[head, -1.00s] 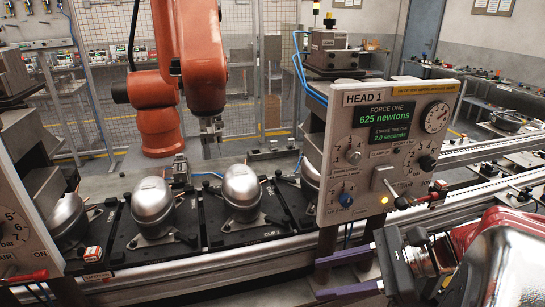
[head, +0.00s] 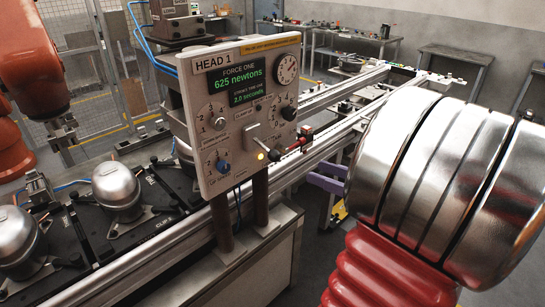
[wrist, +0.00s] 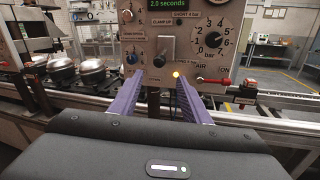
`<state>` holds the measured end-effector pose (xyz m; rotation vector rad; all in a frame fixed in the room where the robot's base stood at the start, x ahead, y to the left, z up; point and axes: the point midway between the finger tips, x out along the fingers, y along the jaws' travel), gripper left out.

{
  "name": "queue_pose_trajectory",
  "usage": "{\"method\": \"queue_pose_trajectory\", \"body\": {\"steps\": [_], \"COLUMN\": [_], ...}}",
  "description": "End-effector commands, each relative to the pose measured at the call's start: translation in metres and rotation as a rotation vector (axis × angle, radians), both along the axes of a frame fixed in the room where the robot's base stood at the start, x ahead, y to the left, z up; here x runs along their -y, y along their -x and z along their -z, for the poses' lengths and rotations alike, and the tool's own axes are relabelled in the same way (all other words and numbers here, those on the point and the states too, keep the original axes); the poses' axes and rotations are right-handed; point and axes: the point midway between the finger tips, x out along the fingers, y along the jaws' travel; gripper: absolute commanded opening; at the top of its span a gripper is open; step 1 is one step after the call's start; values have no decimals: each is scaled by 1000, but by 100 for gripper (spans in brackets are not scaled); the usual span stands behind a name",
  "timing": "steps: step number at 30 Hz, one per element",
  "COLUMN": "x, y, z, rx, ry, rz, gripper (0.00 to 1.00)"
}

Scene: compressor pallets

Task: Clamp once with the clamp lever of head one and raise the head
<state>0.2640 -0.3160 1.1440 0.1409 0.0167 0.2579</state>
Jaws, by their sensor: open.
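The head one panel (head: 215,125) shows "625 newtons" and "2.0 seconds". A grey lever (head: 251,134) is on its lower front, above a lit amber lamp (head: 261,156); in the wrist view the lever (wrist: 163,47) points down below a "CLAMP UP" label. My gripper (wrist: 160,78) is open, its two purple fingers spread and pointing at the panel, with the lever ahead between their lines. Nothing is between the fingers. In the head view the purple fingers (head: 327,178) show only partly, right of the panel; my arm hides the rest.
A blue knob (head: 223,167) is left of the lever. A red-handled valve (head: 300,141) juts from the panel's right. Steel compressors (head: 116,188) stand on dark pallets along the conveyor rail (head: 165,240). An orange robot arm (head: 28,75) stands behind the line.

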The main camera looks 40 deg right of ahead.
Motion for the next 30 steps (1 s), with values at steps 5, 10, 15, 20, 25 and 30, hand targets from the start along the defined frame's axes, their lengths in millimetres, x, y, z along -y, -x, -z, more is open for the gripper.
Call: {"method": "queue_pose_trajectory", "body": {"steps": [5,10,15,20,25,30], "x": [-1,-3,-7,-12,-18,-23], "y": [-1,-6,-20,-38,-57,-75], "z": [0,0,0,0,0,0], "rx": [0,-1,-2,-2,-1,0], "ry": [1,1,1,1,1,1], "rz": [-2,-5,-7,-8,-8,-9], "gripper": [43,43,43,43,43,43]}}
